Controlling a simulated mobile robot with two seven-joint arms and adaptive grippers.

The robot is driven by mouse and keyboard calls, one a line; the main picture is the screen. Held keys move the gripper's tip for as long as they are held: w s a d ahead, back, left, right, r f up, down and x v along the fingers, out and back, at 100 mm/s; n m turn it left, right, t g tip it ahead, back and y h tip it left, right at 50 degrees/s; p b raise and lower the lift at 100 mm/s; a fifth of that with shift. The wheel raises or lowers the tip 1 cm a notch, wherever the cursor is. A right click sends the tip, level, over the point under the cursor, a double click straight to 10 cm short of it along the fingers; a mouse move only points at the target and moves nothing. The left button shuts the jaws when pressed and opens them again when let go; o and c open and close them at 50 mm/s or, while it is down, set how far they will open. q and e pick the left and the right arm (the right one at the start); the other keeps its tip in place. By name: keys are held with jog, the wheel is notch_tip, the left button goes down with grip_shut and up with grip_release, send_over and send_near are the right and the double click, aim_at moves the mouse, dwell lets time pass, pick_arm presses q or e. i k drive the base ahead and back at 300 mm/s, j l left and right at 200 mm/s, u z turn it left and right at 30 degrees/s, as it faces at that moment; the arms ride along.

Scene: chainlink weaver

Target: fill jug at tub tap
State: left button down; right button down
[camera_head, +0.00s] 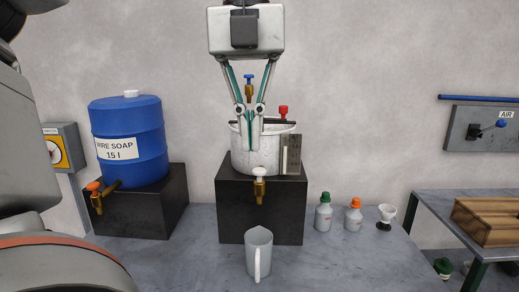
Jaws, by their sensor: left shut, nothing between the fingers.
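A pale grey jug (253,256) with its handle toward me stands upright on the table, below and in front of the black block. The light grey tub (243,160) sits on that block. Its brass tap (260,188) with a white handle sticks out at the front, roughly above the jug but well over it. My left gripper (254,143) points down in front of the tub, its fingers together and empty, above the tap. It hides part of the tub and its rim. The jug's inside is hardly visible. My right gripper is not in view.
A blue WIRE SOAP drum (130,165) with an orange-handled tap (97,195) stands on a black block at left. A blue-handled tap (249,88) shows behind my gripper. The front right table is clear.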

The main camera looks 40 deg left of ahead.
aim_at(258, 172)
jog(key=i+j, duration=0.65)
jog(key=j, duration=0.2)
